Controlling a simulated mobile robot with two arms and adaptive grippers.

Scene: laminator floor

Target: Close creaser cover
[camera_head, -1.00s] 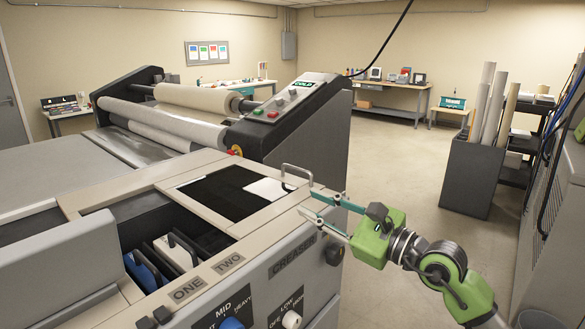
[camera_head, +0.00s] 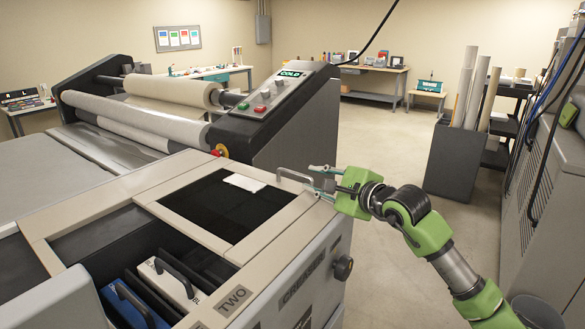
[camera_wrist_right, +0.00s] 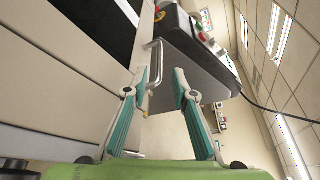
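The creaser (camera_head: 310,283) is the grey machine at the front, with a black rectangular panel or opening (camera_head: 225,208) in its top. A white patch lies on the black area. I cannot tell how far the cover is open. A metal bar handle (camera_head: 294,179) stands at the right end of the black area. My right gripper (camera_head: 314,181) is at this handle, coming from the right. In the right wrist view its fingers (camera_wrist_right: 160,74) are apart, with the handle (camera_wrist_right: 154,62) between or just beyond the tips, nearer the left finger. My left gripper is not in view.
The laminator's control end (camera_head: 270,105) stands close behind the handle. Compartments labelled ONE and TWO hold a blue and a white item with handles (camera_head: 180,278). A knob (camera_head: 343,267) sticks out below my right gripper. Open floor (camera_head: 385,160) lies to the right.

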